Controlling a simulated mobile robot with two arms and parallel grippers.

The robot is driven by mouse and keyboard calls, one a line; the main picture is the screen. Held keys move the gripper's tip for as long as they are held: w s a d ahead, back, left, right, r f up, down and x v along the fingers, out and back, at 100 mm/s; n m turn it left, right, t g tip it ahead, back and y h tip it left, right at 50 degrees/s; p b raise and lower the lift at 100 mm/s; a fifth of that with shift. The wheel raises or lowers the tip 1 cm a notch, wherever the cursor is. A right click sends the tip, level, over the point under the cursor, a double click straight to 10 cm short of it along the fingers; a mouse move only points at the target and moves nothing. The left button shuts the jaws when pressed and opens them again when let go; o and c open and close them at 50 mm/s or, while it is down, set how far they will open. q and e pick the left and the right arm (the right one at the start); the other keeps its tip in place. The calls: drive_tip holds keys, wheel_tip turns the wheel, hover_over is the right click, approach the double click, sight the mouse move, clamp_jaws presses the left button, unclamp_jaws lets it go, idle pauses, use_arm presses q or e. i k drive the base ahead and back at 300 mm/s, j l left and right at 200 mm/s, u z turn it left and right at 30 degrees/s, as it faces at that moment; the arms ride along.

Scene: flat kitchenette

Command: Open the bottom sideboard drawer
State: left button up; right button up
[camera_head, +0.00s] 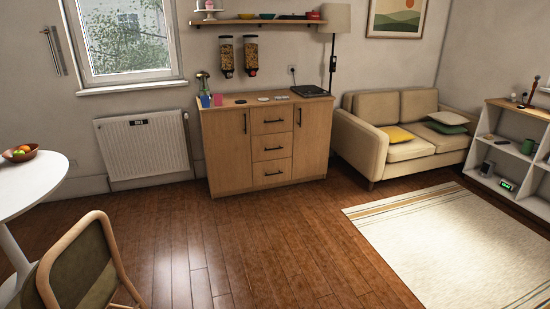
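A wooden sideboard (226,160) stands against the back wall, a little right of the radiator. It has a door with a dark handle on each side and a stack of three drawers between them. The bottom drawer (272,178) is shut, flush with the front, with a dark horizontal handle (272,173). The drawers above it are shut too. Neither of my grippers shows in the head view.
Wooden floor (240,240) in front of the sideboard is clear. A chair (80,265) and round white table (30,185) stand at the left. A beige sofa (365,140) stands right of the sideboard, with a rug (450,245) in front. Small items sit on the sideboard top.

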sight(269, 172)
drive_tip(key=i+z, duration=0.1)
drive_tip(key=i, duration=1.75)
